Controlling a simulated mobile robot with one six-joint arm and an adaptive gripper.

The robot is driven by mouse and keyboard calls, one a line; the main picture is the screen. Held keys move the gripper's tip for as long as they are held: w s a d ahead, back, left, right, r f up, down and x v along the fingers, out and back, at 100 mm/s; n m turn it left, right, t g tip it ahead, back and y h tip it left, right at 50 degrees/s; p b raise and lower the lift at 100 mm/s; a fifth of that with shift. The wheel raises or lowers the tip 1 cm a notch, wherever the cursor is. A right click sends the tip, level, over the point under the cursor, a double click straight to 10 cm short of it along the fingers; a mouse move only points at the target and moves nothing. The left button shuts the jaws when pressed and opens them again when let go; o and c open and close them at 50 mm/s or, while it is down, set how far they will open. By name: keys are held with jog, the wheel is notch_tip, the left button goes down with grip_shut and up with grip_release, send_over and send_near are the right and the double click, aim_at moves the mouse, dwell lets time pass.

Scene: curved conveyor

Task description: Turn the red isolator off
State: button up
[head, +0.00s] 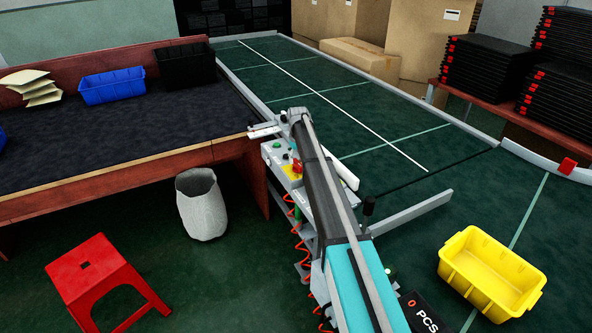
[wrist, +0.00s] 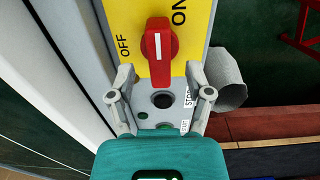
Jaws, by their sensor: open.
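The red isolator (wrist: 158,47) is a rotary knob with a white line, on a yellow plate (wrist: 190,40) marked OFF at left and ON at upper right in the wrist view. Its white line runs up and down the picture, and I cannot tell which label it points to. It also shows small in the head view (head: 297,166), on a grey control box beside my arm. My gripper (wrist: 160,76) is open and empty in the wrist view. Its fingertips stand either side of the knob's lower end, with gaps; contact is not visible. In the head view I cannot make out the fingers clearly.
A dark round button (wrist: 162,100) and a STOP label lie between my fingers. A grey bin (head: 201,203) stands left of the box, under the dark worktable (head: 120,130). The green conveyor (head: 400,100) lies behind. A yellow crate (head: 462,245) is at right, a red stool (head: 85,265) at left.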

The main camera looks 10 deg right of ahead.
aim_at(298, 162)
jog(key=shift+f+b, duration=1.3)
jog(key=shift+f, duration=0.35)
